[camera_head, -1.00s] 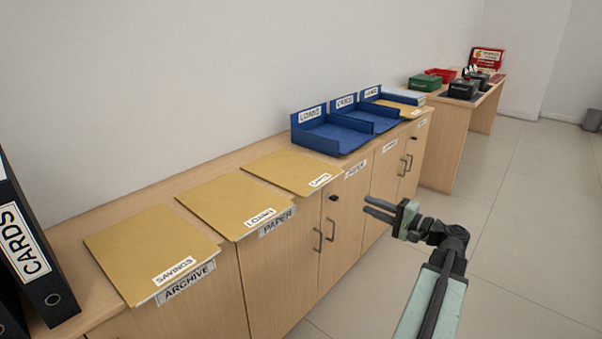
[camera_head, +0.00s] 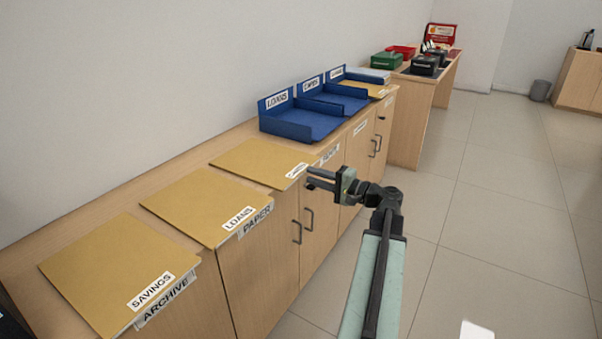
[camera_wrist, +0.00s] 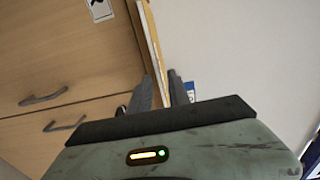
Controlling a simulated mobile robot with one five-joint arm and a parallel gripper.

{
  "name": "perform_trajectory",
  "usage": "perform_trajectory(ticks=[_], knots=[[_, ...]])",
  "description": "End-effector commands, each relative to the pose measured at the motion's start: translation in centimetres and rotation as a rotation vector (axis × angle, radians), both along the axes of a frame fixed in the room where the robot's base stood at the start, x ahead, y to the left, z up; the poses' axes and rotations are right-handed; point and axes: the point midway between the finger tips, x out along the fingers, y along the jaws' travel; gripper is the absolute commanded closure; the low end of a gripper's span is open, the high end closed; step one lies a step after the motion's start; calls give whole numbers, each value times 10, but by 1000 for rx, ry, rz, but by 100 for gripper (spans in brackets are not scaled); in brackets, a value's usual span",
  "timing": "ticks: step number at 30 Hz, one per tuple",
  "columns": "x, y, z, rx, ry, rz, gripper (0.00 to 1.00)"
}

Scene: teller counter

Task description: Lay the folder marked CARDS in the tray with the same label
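The tan folder whose small label seems to read CARDS (camera_head: 255,162) lies flat on the cabinet top, its labelled edge toward the front. The blue tray marked CARDS (camera_head: 345,101) is the middle of three blue trays farther along and looks empty. My gripper (camera_head: 308,179) is open and empty, in front of the cabinet at the folder's labelled front corner. In the wrist view, my fingers (camera_wrist: 164,90) are apart, with a thin tan-and-white edge (camera_wrist: 150,40) seen edge-on in line with the gap. I cannot tell whether they touch it.
Folders marked SAVINGS (camera_head: 115,270) and LOANS (camera_head: 195,205) lie nearer. The LOANS tray (camera_head: 300,125) stands before the CARDS tray; a third blue tray (camera_head: 352,78) and another tan folder (camera_head: 377,90) lie beyond. Handles (camera_head: 297,232) stick out of the cabinet front.

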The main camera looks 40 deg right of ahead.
Motion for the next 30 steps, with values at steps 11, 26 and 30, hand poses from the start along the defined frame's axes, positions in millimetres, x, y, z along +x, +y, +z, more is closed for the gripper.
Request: perform_trajectory(ticks=[11,26,30], knots=[[36,10,0,0,0,2,77],[37,10,0,0,0,2,100],[37,11,0,0,0,3,100]])
